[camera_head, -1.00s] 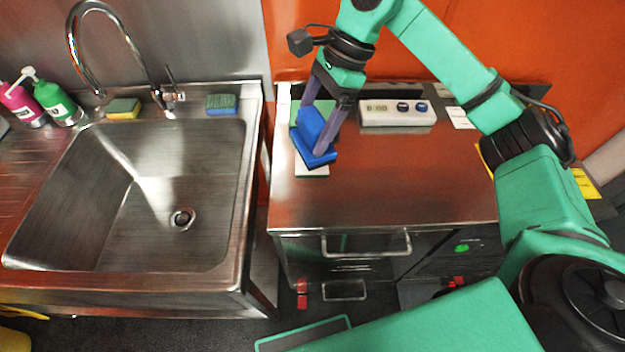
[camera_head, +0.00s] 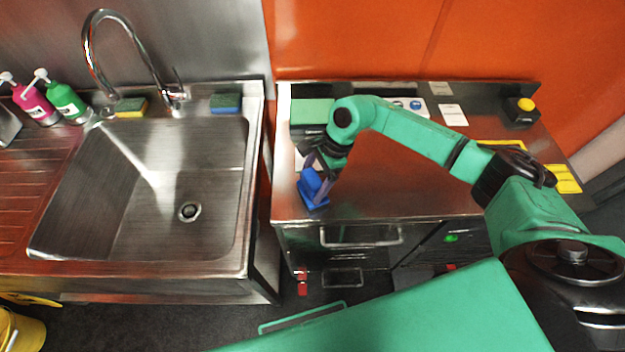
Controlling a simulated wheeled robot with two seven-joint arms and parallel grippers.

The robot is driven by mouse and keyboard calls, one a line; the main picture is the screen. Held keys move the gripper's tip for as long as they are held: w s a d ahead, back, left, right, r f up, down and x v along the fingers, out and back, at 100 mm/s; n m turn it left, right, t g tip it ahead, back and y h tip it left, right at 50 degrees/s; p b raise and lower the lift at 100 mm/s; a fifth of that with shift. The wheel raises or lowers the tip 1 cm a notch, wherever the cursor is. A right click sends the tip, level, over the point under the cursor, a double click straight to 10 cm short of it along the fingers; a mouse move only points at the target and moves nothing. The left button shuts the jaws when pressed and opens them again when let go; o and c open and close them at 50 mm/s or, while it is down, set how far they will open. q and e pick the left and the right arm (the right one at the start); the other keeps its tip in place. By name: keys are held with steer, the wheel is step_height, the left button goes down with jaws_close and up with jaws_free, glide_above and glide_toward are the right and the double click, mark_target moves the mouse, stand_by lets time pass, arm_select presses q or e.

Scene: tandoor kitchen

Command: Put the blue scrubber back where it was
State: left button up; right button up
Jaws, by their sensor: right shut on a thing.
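The blue scrubber (camera_head: 312,193) is a blue block on a wider, flat blue base. It is at the left front of the steel counter (camera_head: 400,195), close to its front edge. My right gripper (camera_head: 319,185) is shut on the scrubber's upper block from above. I cannot tell whether the base touches the counter or hovers just over it. My left gripper is not in view.
A sink (camera_head: 150,190) is on the left, with a gap before the counter. A yellow-green sponge (camera_head: 131,107) and a blue-green sponge (camera_head: 226,103) lie on its back rim. A green-topped box (camera_head: 311,111) stands behind my gripper.

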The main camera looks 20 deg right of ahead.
steer(key=o, duration=1)
steer(key=shift+o, duration=0.2)
steer(key=shift+r, duration=0.2)
steer(key=b+v, duration=0.3)
steer(key=v, duration=0.8)
steer(key=shift+d+r, duration=0.15)
steer(key=shift+r, duration=0.2)
